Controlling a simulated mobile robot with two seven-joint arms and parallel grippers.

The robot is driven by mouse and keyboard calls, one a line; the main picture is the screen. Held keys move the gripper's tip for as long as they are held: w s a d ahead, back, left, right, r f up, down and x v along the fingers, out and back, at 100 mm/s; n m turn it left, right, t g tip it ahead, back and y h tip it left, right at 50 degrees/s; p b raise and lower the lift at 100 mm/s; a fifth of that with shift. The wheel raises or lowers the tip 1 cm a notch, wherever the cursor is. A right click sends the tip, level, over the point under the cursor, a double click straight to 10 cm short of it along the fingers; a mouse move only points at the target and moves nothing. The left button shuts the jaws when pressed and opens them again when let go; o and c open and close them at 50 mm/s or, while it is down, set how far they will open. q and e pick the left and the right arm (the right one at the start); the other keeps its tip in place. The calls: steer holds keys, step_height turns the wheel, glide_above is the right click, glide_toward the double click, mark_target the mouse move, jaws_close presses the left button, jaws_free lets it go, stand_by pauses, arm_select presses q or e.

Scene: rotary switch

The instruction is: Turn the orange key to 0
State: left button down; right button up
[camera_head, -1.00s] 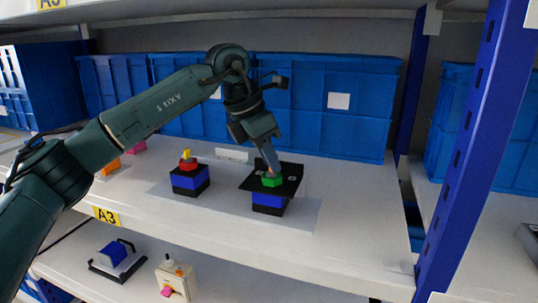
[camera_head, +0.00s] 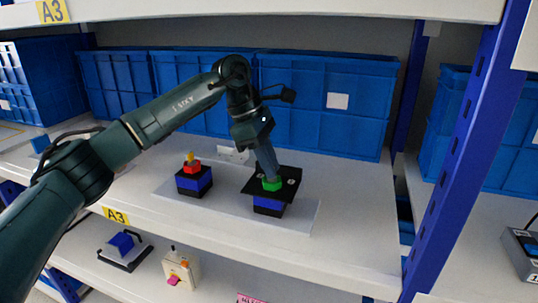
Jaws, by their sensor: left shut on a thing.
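Two switch boxes stand on a grey plate on the shelf. The right switch (camera_head: 268,206) has a blue and black body, a black top plate (camera_head: 288,188) and a green part (camera_head: 272,184). My left gripper (camera_head: 270,175) reaches down onto it from above and is shut on its knob, which the fingers hide; I cannot tell the knob's colour. The left switch (camera_head: 194,183) has a red part on top with an upright yellow-orange key (camera_head: 191,157), and no gripper is at it. I cannot read a 0 mark on either. My right gripper is out of view.
Blue crates (camera_head: 325,105) line the back of the shelf. A blue upright post (camera_head: 468,150) stands at the right. The lower shelf holds a beige box (camera_head: 181,268) and a blue-and-black device (camera_head: 124,248). The shelf right of the switches is clear.

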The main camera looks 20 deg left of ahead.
arm_select(q)
steer(key=shift+r+m, duration=0.1)
steer(key=shift+m, duration=0.2)
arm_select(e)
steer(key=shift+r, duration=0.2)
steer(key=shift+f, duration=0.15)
arm_select(q)
steer(key=c, duration=1.6)
jaws_free()
steer(key=shift+o, duration=1.2)
steer(key=shift+a+r, duration=0.2)
steer(key=shift+r, duration=0.25)
steer(key=a+r+b, duration=0.1)
steer(key=a+r, duration=0.2)
steer(key=a, duration=1)
steer(key=shift+w+a+r+b, duration=0.25)
steer(key=shift+r+b, duration=0.05)
steer(key=shift+b, duration=0.1)
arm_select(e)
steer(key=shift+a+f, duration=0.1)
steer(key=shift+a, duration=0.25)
